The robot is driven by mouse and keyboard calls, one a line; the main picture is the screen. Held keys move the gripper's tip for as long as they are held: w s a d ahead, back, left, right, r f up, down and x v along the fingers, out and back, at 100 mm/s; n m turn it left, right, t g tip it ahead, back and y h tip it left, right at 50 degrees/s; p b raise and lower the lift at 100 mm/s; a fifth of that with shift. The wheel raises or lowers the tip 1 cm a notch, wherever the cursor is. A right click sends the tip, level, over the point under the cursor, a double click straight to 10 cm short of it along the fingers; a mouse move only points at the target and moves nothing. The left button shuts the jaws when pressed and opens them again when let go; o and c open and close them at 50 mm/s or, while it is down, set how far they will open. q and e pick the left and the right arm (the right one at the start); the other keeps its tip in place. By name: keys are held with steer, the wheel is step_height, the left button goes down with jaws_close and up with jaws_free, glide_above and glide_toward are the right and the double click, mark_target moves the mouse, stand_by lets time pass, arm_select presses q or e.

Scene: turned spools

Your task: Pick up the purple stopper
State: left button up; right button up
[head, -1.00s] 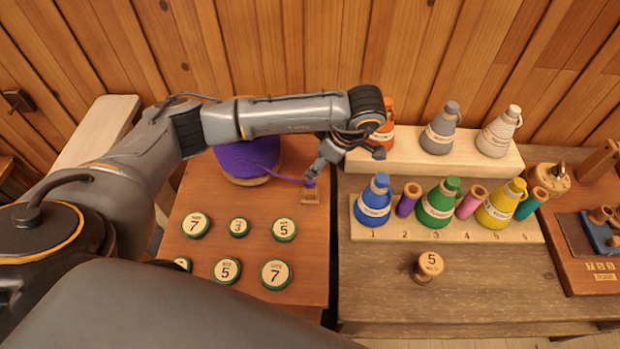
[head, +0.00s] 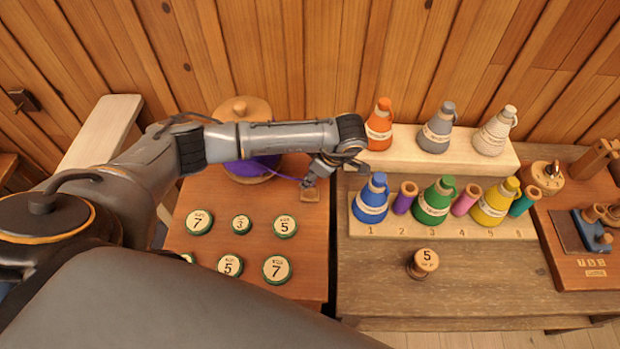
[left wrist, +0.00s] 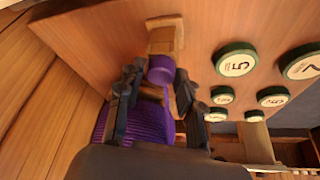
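The purple stopper (left wrist: 161,70) shows in the left wrist view as a short purple cylinder at a small wooden block (left wrist: 164,38). My left gripper (left wrist: 158,80) is open, with one finger on each side of the stopper; I cannot tell whether they touch it. In the head view my left gripper (head: 312,181) is just above the wooden block (head: 310,195) and hides the stopper. A purple thread runs from the large purple spool (head: 250,168) toward the gripper. My right gripper is not in view.
Round numbered green-rimmed discs (head: 241,225) lie in front of the block. To the right, coloured flasks and tubes stand in a numbered rack (head: 448,229). More flasks stand on a pale shelf (head: 400,158) behind it. A wooden peg (head: 423,263) marked 5 stands in front.

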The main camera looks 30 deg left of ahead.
arm_select(q)
steer(key=shift+c, duration=0.9)
